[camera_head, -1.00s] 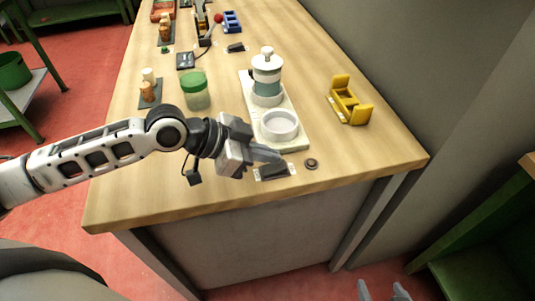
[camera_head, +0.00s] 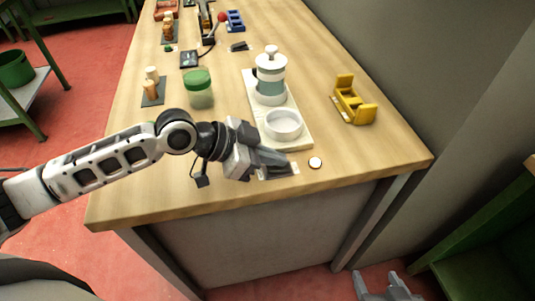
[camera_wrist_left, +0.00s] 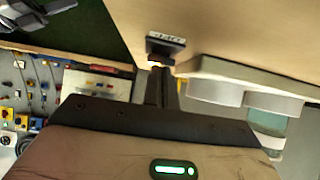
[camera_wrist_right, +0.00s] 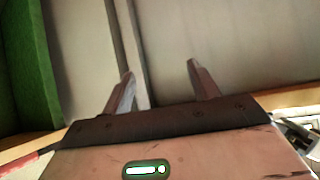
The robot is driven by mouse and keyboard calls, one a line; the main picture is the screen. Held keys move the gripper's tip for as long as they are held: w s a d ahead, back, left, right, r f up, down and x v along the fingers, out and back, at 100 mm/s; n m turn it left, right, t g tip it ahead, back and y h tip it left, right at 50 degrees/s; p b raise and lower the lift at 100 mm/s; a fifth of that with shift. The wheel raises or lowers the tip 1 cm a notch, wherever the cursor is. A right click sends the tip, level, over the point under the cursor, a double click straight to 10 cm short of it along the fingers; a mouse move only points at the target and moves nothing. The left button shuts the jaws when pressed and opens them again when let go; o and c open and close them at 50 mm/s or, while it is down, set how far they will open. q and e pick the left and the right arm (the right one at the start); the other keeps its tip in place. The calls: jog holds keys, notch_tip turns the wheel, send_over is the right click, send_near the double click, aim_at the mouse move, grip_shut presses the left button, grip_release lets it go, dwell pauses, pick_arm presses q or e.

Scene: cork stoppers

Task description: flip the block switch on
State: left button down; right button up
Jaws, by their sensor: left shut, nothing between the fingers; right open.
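The block switch (camera_head: 280,172) is a dark rocker on a light plate near the table's front edge. Beside it on the right, a small round lamp (camera_head: 315,162) shows bright white. My left gripper (camera_head: 284,160) is shut and empty, its fingertips right over the switch and hiding part of it. Whether they touch it, I cannot tell. In the left wrist view the shut fingers (camera_wrist_left: 160,88) point toward a small dark block (camera_wrist_left: 166,44) on the wood. My right gripper (camera_head: 390,286) is open and empty, low in front of the table; its fingers also show in the right wrist view (camera_wrist_right: 160,85).
Behind the switch stands a white board (camera_head: 298,141) with a white dish (camera_head: 283,124) and a lidded white and teal jar (camera_head: 271,75). A yellow holder (camera_head: 353,101) is to the right. A green-lidded jar (camera_head: 198,90) and cork stoppers (camera_head: 150,84) are to the left.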

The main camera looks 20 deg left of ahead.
pick_arm(q)
jog(key=shift+w+d+r+p, duration=0.25)
jog(key=shift+w+d+p, duration=0.2)
jog(key=shift+d, duration=0.15)
pick_arm(e)
jog(key=shift+s+r, duration=0.2)
pick_arm(q)
jog(key=shift+s, duration=0.1)
jog(key=shift+r+p, duration=0.35)
jog(key=r+p, duration=0.4)
jog(key=shift+w+d+r+p, duration=0.2)
jog(key=shift+d+r+p, duration=0.1)
jog(key=shift+d+p, duration=0.05)
jog(key=shift+b+v, duration=0.75)
jog(key=shift+b, duration=0.05)
jog(key=s+a+r, duration=0.2)
jog(key=a+r, duration=0.1)
jog(key=r, duration=0.3)
jog(key=shift+a+b, duration=0.3)
jog(key=shift+a, duration=0.05)
pick_arm(e)
jog(key=shift+d+r, duration=0.45)
jog(key=shift+r, duration=0.05)
pick_arm(q)
jog(key=shift+s, duration=0.1)
